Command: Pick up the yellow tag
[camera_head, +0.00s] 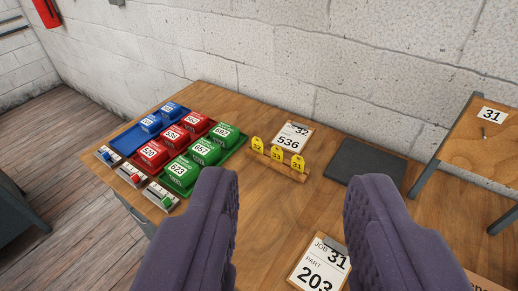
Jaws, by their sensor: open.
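Three yellow tags stand upright in a row on a wooden bar on the workbench: left tag (257,144), middle tag (277,154) and right tag (297,163). Their numbers look like 32, 33 and 31. The wooden bar (279,169) lies in front of the white wall. My gripper (297,180) is open, its two purple padded fingers reaching up from the bottom of the picture. The tags show in the gap between the fingertips, farther off. Nothing is between the fingers.
Blue, red and green numbered boxes stand in trays (126,142) at left, with several small gauges (160,195) in front. A card marked 536 (290,137) is behind the tags. A dark mat (365,163) lies right. A job card (320,268) is nearer. A side table (484,145) stands right.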

